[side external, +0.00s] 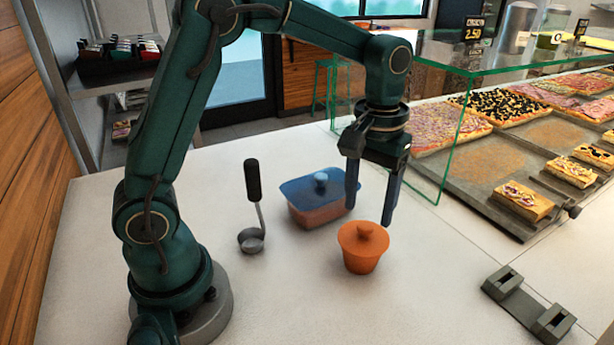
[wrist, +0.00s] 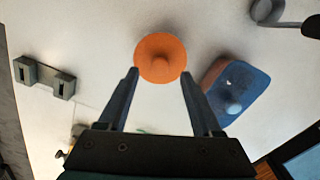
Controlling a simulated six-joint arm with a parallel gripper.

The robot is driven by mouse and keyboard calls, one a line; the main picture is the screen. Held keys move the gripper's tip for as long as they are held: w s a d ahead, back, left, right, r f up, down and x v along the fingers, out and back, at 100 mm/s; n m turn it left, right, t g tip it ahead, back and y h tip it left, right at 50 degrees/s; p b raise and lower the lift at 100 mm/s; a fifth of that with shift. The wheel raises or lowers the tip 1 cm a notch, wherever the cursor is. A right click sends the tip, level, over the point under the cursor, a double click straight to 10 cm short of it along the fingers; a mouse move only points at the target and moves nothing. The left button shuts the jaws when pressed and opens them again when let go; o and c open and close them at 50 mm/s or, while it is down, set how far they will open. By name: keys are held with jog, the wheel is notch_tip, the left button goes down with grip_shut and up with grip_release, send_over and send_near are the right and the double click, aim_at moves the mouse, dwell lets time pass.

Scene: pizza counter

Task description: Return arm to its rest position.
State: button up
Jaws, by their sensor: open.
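My gripper (side external: 369,200) points down above the counter, open and empty, its two fingers spread apart. An orange lidded pot (side external: 362,250) with a knob on top stands upright on the counter, just below and in front of the fingers in the side view. In the wrist view my gripper (wrist: 160,82) shows the round orange lid (wrist: 160,60) near its fingertips, with nothing held between them. Whether a finger touches the pot is not clear.
A blue-lidded container (side external: 318,205) stands close behind the pot, and a ladle (side external: 254,215) with a black handle is left of it. A grey bracket (side external: 528,305) lies at the front right. A glass guard (side external: 440,150) and pizza trays (side external: 490,170) stand at the right.

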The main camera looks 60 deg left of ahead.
jog(key=shift+r, duration=0.55)
jog(key=r, duration=0.2)
jog(key=r+t, duration=0.1)
jog(key=r, duration=0.1)
jog(key=shift+s+a, duration=0.1)
jog(key=shift+s, duration=0.25)
jog(key=s+m+t, duration=0.4)
jog(key=s, duration=0.9)
jog(key=shift+a+f+t, duration=0.2)
jog(key=shift+a+t, duration=0.1)
dwell(0.7)
